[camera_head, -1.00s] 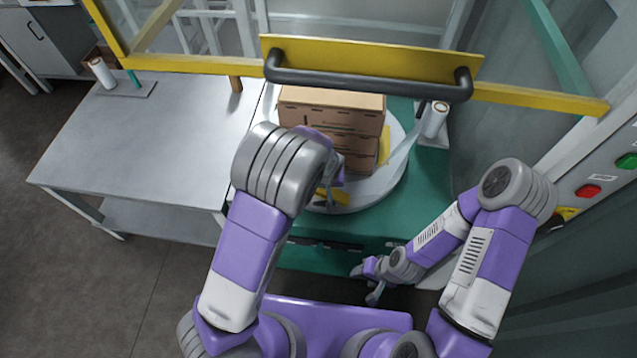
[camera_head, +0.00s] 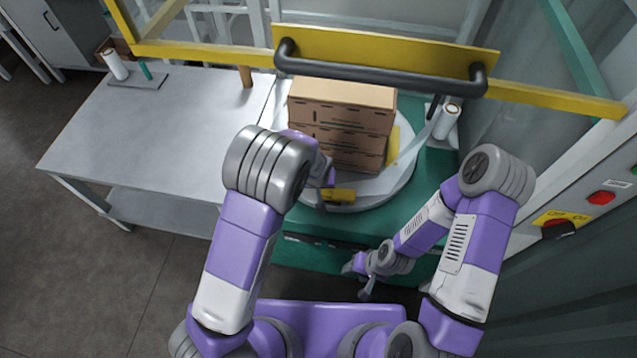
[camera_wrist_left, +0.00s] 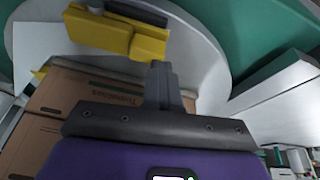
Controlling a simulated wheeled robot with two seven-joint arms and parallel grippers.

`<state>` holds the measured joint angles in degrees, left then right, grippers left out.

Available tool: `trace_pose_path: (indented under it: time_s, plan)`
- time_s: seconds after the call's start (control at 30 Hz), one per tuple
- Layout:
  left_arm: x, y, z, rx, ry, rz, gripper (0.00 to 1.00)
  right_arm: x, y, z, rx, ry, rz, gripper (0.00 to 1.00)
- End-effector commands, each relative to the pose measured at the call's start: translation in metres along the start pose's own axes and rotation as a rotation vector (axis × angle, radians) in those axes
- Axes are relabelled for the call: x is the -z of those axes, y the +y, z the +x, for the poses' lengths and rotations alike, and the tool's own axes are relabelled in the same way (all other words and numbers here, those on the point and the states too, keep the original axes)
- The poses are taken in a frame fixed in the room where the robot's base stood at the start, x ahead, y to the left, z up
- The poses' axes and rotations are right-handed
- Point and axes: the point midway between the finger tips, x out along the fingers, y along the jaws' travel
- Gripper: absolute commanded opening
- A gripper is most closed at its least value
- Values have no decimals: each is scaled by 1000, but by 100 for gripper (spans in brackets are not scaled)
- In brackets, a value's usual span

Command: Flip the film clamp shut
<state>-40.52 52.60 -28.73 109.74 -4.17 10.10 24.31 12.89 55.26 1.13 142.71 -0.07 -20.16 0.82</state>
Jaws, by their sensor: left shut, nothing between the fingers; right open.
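The film clamp (camera_head: 338,195) is a small yellow block on the front rim of the round turntable (camera_head: 398,196). In the left wrist view the clamp (camera_wrist_left: 112,34) shows as yellow pieces with a dark grey bar beside them; I cannot tell how far it is closed. My left gripper's shut, empty fingers (camera_wrist_left: 161,82) point at the clamp's right end, very close; contact is unclear. In the head view my left wrist and forearm partly hide that gripper. My right gripper (camera_head: 356,282) is open and empty, low in front of the green machine base.
Stacked cardboard boxes (camera_head: 342,97) stand on the turntable just behind the clamp. A film roll (camera_head: 446,122) stands to the right, with film stretching toward the boxes. A yellow guard with a dark handle (camera_head: 380,68) crosses above.

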Motion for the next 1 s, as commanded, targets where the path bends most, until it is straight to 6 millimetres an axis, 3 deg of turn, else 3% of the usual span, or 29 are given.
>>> trace_pose_path:
  time_s: [0.4,0.57,0.83,1.0]
  plan:
    - [-6,-7,6,14,-16,-2,0,0,0,1,0,0,0,53]
    - [-4,-7,-1,15,-16,-2,0,0,-2,-5,0,0,0,53]
    - [13,1,-45,4,1,3,0,-2,-14,-36,0,0,0,53]
    - [13,-25,-76,1,3,-1,0,-2,-17,-45,0,0,0,53]
